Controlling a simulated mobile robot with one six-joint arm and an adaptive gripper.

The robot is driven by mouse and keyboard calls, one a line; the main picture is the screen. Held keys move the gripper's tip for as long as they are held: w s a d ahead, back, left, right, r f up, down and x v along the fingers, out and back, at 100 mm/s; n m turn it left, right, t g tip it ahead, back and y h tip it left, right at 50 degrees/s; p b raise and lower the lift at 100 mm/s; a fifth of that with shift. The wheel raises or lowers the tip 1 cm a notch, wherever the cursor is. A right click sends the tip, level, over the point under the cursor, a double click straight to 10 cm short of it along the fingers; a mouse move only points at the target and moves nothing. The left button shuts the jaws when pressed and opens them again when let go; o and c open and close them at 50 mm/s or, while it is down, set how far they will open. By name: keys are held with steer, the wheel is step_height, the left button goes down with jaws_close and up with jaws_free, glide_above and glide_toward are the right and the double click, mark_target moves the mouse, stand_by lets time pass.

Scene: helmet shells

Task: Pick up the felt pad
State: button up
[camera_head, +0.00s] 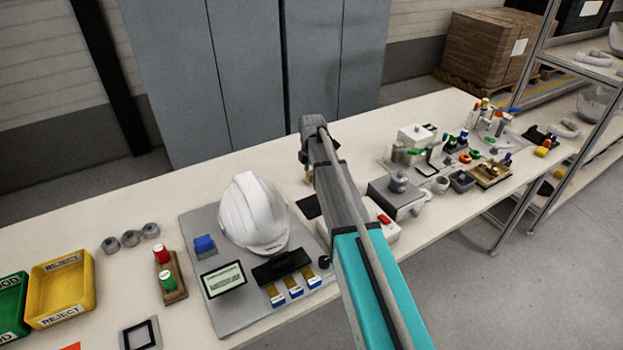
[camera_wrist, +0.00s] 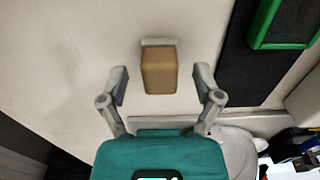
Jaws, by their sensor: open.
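A tan block with a pale grey strip along its far end shows in the wrist view; it looks like the felt pad (camera_wrist: 159,74), though I cannot be sure of its material. It lies on the white bench top. My gripper (camera_wrist: 160,72) is open and empty, with one finger to the left of the block and one to the right, both apart from it. In the head view my arm hides most of this spot; only a small tan patch (camera_head: 308,175) shows beside the arm.
A white helmet (camera_head: 254,214) stands on a grey mat (camera_head: 232,318) left of my arm. A dark panel with a green-framed item (camera_wrist: 285,26) lies right of the block. A grey boxy device (camera_head: 395,197) stands right of my arm. Bare bench lies left of the block.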

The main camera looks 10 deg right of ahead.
jaws_close()
stand_by(0.4)
steer(key=shift+r, duration=0.15)
step_height(320, 180, up, 2)
steer(key=shift+r+p, duration=0.1)
steer(key=shift+p, duration=1.05)
steer(key=s+r+p, duration=1)
steer(key=s, duration=0.4)
steer(key=shift+r+p, duration=0.25)
steer(key=shift+p, duration=0.1)
steer(key=shift+a, duration=0.1)
